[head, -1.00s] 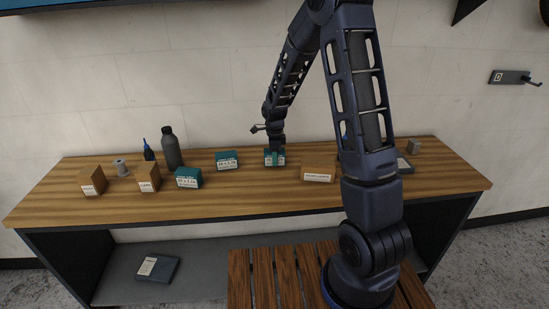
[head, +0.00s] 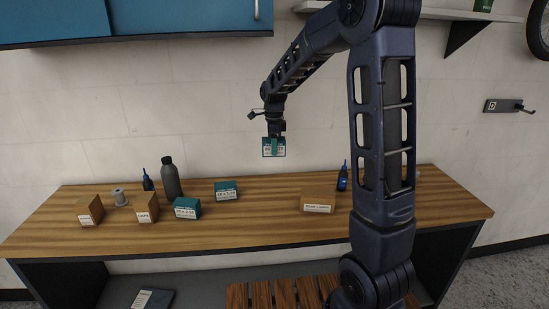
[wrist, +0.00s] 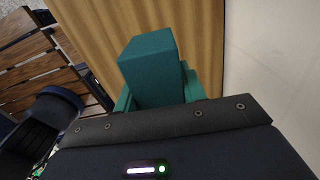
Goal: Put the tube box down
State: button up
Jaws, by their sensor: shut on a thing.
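The held tube box (head: 274,148) is a small teal box with a white label. My gripper (head: 275,138) is shut on it and holds it in the air above the wooden bench (head: 250,223), in front of the wall. In the wrist view the teal box (wrist: 152,68) sits between the teal fingers (wrist: 158,100), with the wood top below. Two similar teal boxes stand on the bench: one left of centre (head: 187,208) and one further back (head: 226,191). Their labels are too small to read surely.
Brown cartons stand at left (head: 89,210), (head: 147,208) and right of centre (head: 319,200). A grey bottle (head: 171,179), a grey spool (head: 119,198) and blue bottles (head: 148,181), (head: 342,178) stand along the back. The bench between the teal boxes and the right carton is clear.

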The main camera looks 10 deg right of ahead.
jog(key=shift+d+r, duration=0.2)
jog(key=shift+r, duration=0.25)
jog(key=s+d+r, duration=0.3)
jog(key=d+r, duration=0.1)
jog(key=d, duration=0.3)
notch_tip(320, 180, up, 3)
send_over(318, 192)
jog(key=shift+n, duration=0.3)
notch_tip(318, 192, down, 20)
jog(key=shift+w+r, duration=0.1)
jog(key=shift+r, duration=0.05)
jog(key=o, duration=1.1)
